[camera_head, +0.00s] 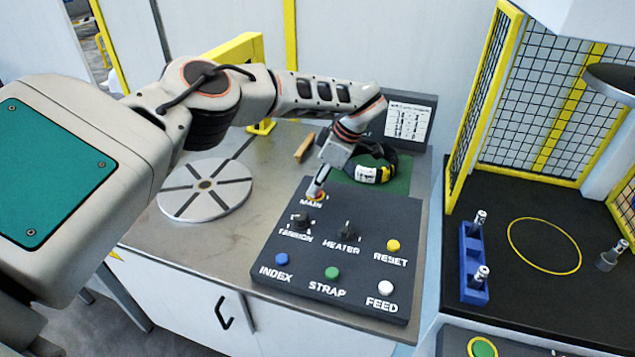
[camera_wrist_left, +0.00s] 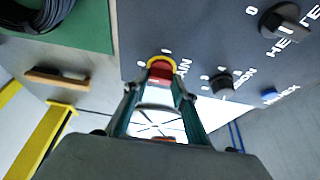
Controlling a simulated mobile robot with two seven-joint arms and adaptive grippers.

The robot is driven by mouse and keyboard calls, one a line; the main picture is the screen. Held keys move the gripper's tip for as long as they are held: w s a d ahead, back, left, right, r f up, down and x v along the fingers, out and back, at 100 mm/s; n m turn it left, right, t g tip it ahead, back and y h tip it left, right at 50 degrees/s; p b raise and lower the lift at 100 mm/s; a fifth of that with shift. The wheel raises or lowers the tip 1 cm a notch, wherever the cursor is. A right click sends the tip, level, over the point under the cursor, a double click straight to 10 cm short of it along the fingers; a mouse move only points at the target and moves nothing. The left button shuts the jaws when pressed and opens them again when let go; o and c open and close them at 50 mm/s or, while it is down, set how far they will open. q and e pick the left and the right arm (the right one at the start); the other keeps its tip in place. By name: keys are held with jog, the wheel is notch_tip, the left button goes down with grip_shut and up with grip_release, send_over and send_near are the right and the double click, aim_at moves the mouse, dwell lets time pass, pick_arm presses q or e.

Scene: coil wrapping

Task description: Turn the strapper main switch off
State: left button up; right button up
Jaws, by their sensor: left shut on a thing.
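The dark control panel (camera_head: 365,215) lies on the metal table. Its main switch (camera_head: 317,198), a red knob on a yellow ring, is at the panel's far edge above the MAIN label. My left gripper (camera_head: 318,186) reaches down to it from above and largely covers it in the head view. In the left wrist view, the main switch (camera_wrist_left: 160,68) lies between the two fingertips of my left gripper (camera_wrist_left: 156,90), which is shut on it. The knob's exact angle is hard to tell. My right gripper is out of view.
The tension knob (camera_head: 300,222) and heater knob (camera_head: 347,230) are close to my left gripper. Index (camera_head: 282,259), strap (camera_head: 332,273), feed (camera_head: 386,287) and reset (camera_head: 393,245) buttons sit nearer. A round slotted plate (camera_head: 205,190) is left; a dark coil (camera_head: 385,160) lies behind.

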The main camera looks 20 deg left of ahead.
pick_arm(q)
jog(key=shift+s+f, duration=0.1)
jog(key=shift+f, duration=0.05)
jog(key=o, duration=1.1)
jog(key=shift+d+r, duration=0.25)
jog(key=shift+r, duration=0.35)
jog(key=v, duration=1.1)
jog(key=shift+s+f, duration=0.1)
